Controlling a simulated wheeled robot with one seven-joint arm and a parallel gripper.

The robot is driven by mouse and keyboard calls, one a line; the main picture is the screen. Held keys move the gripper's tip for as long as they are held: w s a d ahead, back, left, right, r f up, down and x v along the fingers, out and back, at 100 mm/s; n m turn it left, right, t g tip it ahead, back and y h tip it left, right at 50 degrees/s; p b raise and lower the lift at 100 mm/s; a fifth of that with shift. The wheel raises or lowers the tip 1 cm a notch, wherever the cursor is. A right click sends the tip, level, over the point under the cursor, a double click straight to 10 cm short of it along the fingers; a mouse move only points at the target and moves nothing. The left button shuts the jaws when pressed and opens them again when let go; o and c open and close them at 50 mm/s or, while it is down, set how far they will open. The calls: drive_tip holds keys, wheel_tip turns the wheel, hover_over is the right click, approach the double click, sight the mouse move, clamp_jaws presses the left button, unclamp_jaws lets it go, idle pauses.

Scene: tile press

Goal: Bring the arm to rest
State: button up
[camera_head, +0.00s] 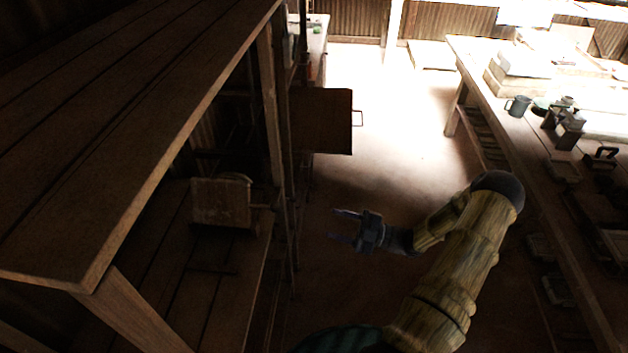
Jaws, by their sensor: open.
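My gripper (340,227) is open and empty in the middle of the head view. Its two thin fingers point left, toward the wooden shelf unit. It hangs in free air over the floor and touches nothing. My bamboo-coloured arm is bent, reaching up from the bottom of the view to a dark elbow and folding back left to the gripper.
A dark wooden shelf unit (130,130) fills the left, with a wooden box (221,201) on its lower shelf. A brown panel with a handle (322,121) juts out behind. A long workbench (518,143) with a mug (517,106) stands right. The floor (400,130) between is clear.

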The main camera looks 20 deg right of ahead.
drive_tip(key=shift+a, duration=0.15)
drive_tip(key=s+a+r+n+g+h, duration=0.2)
drive_tip(key=s+a+n+g+h, duration=0.4)
drive_tip(key=n, duration=0.6)
drive_tip(key=s+a+r+n+g+h, duration=0.25)
drive_tip(key=a+n+g, duration=0.35)
drive_tip(key=n, duration=0.6)
drive_tip(key=s+r+n+t+h, duration=0.1)
drive_tip(key=r+n+h, duration=0.3)
drive_tip(key=n, duration=0.9)
drive_tip(key=s+r+n+t+h, duration=0.2)
drive_tip(key=r+n, duration=0.4)
drive_tip(key=n, duration=0.7)
drive_tip(key=shift+s+n+t+h, duration=0.3)
drive_tip(key=shift+t+h, duration=0.2)
drive_tip(key=shift+h, duration=0.75)
drive_tip(key=shift+a+r, duration=0.1)
drive_tip(key=shift+s, duration=0.15)
drive_tip(key=shift+c, duration=0.2)
